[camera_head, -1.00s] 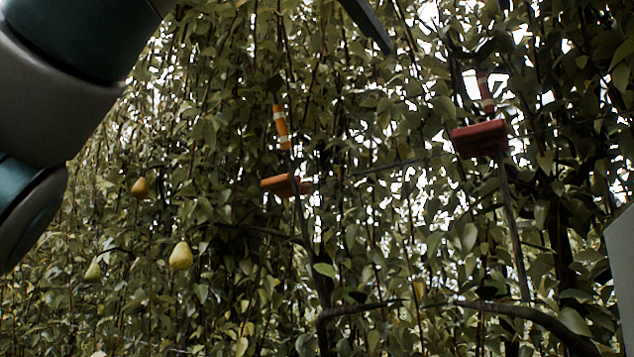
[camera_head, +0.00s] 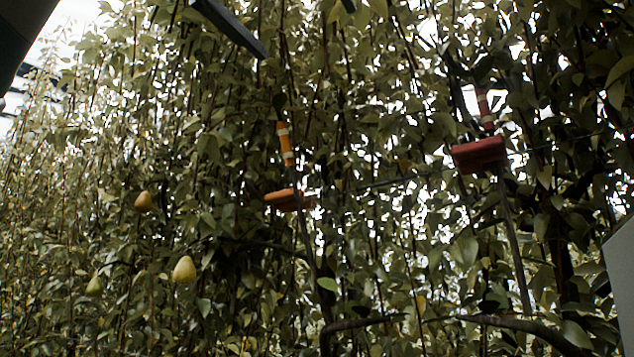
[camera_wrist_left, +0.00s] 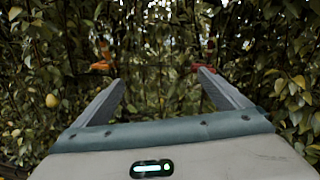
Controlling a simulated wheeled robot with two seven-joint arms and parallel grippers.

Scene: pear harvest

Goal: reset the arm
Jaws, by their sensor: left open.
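My left gripper (camera_head: 305,30) shows at the top edge of the head view, where one dark finger hangs in and a small dark tip shows to its right. In the left wrist view both fingers of the left gripper (camera_wrist_left: 161,77) stand wide apart with only foliage between and beyond them. It holds nothing. A piece of my left arm (camera_head: 18,35) fills the top left corner of the head view; the rest of it is out of frame. My right gripper is not in view.
Dense foliage fills the view. Pears hang at the left: one upper (camera_head: 144,201), one yellow (camera_head: 184,270), one greenish (camera_head: 94,286). An orange clamp-like object (camera_head: 282,200) and a red one (camera_head: 480,154) sit among the branches. A grey panel (camera_head: 620,270) stands at the right edge.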

